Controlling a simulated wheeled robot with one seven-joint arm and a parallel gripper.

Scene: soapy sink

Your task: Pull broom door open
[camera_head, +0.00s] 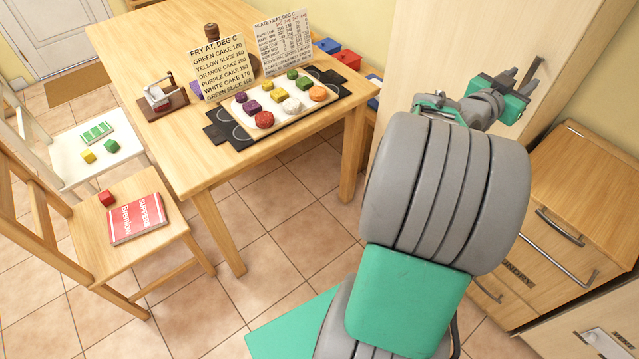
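A tall pale wood cabinet door (480,40) stands behind my arm at the upper right; no broom label on it can be read. Its grey bar handle (535,72) sits on the right part of the door. My gripper (523,86) is green and dark grey, and its end is at or very close to the lower part of the handle. I cannot tell whether the fingers are around the handle or only beside it. The door looks shut. My arm hides the lower part of the cabinet.
A wooden table (125,45) with a tray of coloured cakes (280,119) stands left of the cabinet. A drawer unit (580,170) stands close on the right. Tiled floor (275,240) between table and arm is clear.

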